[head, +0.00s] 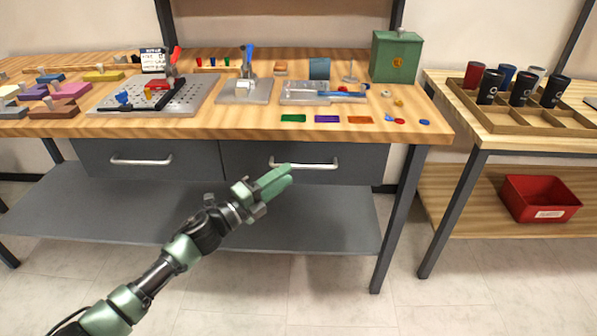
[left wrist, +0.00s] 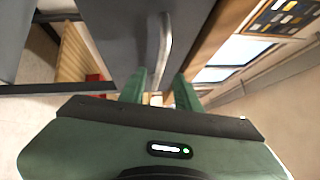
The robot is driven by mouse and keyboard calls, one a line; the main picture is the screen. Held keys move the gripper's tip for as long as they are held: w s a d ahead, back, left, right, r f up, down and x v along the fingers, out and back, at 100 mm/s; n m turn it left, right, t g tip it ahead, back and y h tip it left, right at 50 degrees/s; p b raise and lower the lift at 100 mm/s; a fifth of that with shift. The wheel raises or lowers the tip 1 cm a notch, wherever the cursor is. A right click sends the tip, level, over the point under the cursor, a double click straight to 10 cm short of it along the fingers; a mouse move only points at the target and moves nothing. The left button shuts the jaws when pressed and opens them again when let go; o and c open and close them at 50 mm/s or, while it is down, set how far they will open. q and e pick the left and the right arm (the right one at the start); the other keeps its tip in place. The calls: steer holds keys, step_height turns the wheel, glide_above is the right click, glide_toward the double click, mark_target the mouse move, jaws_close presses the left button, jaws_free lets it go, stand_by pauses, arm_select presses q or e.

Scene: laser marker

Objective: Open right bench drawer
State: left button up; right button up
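The right bench drawer (head: 350,165) is a dark grey front under the wooden bench top, and it looks closed. Its silver bar handle (head: 318,165) is horizontal. My left gripper (head: 287,174) is at the left end of this handle, with green fingers pointing at it. In the left wrist view the fingers of my left gripper (left wrist: 160,82) are apart, and the handle (left wrist: 166,45) runs into the gap between them. I cannot tell whether the fingertips reach around the bar. My right gripper is in neither view.
The left drawer (head: 190,160) with its own handle (head: 140,161) looks closed. A grey lower shelf (head: 320,220) lies below the drawers. A bench leg (head: 398,220) stands to the right. The floor in front is clear. A red bin (head: 540,199) is on the right table's shelf.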

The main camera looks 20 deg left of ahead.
mark_target(298, 165)
arm_select(q)
steer(key=x, duration=0.5)
steer(key=shift+w, duration=0.25)
jaws_close()
stand_by(1.2)
